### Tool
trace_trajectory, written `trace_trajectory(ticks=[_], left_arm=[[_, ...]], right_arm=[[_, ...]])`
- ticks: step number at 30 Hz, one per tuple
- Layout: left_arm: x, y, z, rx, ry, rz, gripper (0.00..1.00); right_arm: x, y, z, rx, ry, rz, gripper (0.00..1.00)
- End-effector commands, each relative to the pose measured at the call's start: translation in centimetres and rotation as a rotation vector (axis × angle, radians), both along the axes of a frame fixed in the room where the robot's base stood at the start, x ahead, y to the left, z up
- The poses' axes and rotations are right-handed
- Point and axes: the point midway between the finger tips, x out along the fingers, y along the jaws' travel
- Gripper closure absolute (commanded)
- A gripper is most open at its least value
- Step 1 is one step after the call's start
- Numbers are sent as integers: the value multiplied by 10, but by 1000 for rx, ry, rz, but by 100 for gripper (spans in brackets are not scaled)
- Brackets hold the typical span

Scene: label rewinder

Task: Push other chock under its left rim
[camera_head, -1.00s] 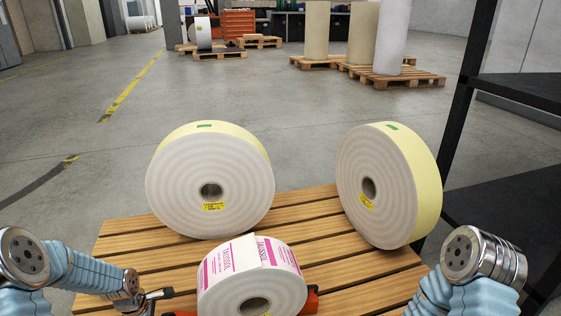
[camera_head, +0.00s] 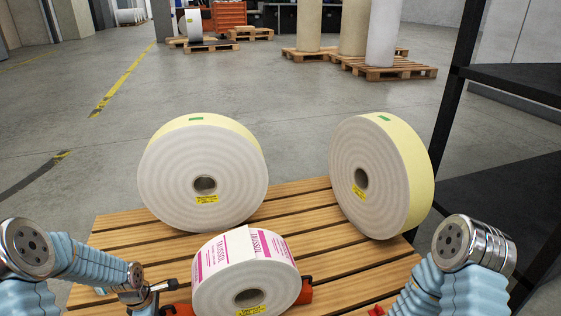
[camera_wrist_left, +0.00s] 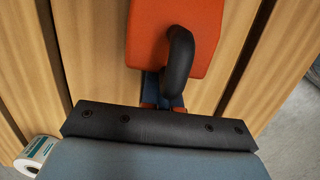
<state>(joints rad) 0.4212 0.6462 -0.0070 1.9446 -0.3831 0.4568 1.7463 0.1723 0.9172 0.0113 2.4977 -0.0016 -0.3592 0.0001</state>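A white label roll with pink print (camera_head: 245,270) stands on its edge at the front of the slatted wooden platform. One orange chock (camera_head: 305,291) shows at its right rim. The other orange chock (camera_head: 180,310) shows low at its left side; whether it touches the roll is unclear. In the left wrist view this chock (camera_wrist_left: 150,45) lies on the slats with its black loop handle (camera_wrist_left: 181,55) towards me. My left gripper (camera_wrist_left: 164,100) is at the handle's near end and appears shut on it; its fingertips are partly hidden. My right gripper is out of view.
Two large cream rolls (camera_head: 202,176) (camera_head: 372,178) stand behind on the platform (camera_head: 300,215). A small roll with a teal label (camera_wrist_left: 36,152) lies left of my left gripper. A black shelf rack (camera_head: 500,190) stands at the right. A small red item (camera_head: 376,311) shows at the bottom.

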Motion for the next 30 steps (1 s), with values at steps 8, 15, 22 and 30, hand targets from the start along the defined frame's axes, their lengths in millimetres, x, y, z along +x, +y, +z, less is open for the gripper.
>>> trace_trajectory(ticks=[8, 15, 22, 30], left_arm=[[2, -8, 0, -1, 0, -2, 100], [3, -14, 0, -1, 0, -2, 100], [5, -19, -1, -1, 1, -1, 100], [7, -26, 0, -1, 0, -2, 100]], right_arm=[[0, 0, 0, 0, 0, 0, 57], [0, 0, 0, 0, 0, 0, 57], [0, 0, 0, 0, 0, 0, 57], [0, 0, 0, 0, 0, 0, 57]])
